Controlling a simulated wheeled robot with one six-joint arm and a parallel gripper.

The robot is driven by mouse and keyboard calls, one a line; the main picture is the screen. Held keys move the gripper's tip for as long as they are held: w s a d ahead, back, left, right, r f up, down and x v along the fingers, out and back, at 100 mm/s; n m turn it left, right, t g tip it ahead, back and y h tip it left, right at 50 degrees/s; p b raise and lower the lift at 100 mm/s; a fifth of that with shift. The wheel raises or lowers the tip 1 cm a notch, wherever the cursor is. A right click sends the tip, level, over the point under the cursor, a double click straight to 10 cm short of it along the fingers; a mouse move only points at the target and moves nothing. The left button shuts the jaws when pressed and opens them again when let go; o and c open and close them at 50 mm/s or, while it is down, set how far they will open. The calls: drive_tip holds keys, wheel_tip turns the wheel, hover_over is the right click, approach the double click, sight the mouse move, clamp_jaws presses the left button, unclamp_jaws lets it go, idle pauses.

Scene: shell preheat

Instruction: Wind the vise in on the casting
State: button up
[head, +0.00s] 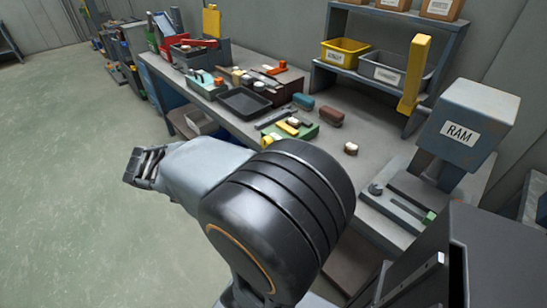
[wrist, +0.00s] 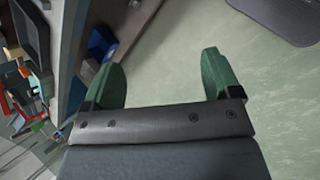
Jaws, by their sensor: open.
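My gripper (head: 146,166) is out over the open floor, left of the bench front, away from everything on the bench. In the wrist view my gripper (wrist: 160,72) shows two green fingers spread wide with nothing between them. I cannot make out a vise or a casting for certain. A blue-grey press head labelled RAM (head: 462,128) stands at the right end of the bench. Below it is a low grey bed (head: 405,211) with a round knob, a slot and a small green part. My arm hides part of the bench front.
The long grey bench (head: 345,176) carries a black tray (head: 243,103), a green board (head: 300,128), bins and small parts. A shelf (head: 383,76) with yellow and grey bins and a yellow post (head: 414,74) stand behind. A dark cabinet (head: 430,262) is at front right. The floor at left is clear.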

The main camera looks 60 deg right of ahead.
drive_tip(key=w+d+f+n+g+h+b, duration=0.1)
drive_tip(key=d+f+n+g+h+b, duration=0.35)
drive_tip(key=d, duration=0.45)
drive_tip(key=n+h+b, duration=0.5)
drive_tip(key=h+b, duration=0.1)
approach(264, 144)
drive_tip(key=b+x, duration=0.2)
drive_tip(key=x, duration=0.8)
drive_tip(key=shift+s+d+r, duration=0.1)
drive_tip(key=shift+s+d, duration=0.15)
drive_tip(key=shift+d, duration=0.1)
drive_tip(key=shift+c, duration=0.3)
drive_tip(key=c, duration=0.9)
drive_tip(key=shift+o, duration=0.2)
drive_tip(key=shift+m, duration=0.25)
